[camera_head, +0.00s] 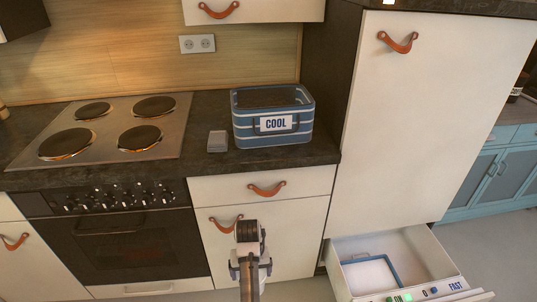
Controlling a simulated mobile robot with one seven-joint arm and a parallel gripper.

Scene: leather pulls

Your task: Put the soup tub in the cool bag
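The cool bag (273,138) is a blue box-shaped bag with pale stripes and a white COOL label. It stands upright on the dark counter, and its top looks open with a dark inside. I cannot make out a soup tub for certain. A small grey box (217,141) sits on the counter just left of the bag, apart from it. My gripper (250,262) is at the bottom middle, in front of the lower cabinet and well below the counter. Its fingers are not clear, and I see nothing held in it.
A drawer (440,262) stands pulled out at the lower right, with a blue-rimmed white panel (370,277) inside and ON and FAST marks on its front. A hob (105,130) with several plates lies left. A tall cabinet (415,120) borders the counter's right end.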

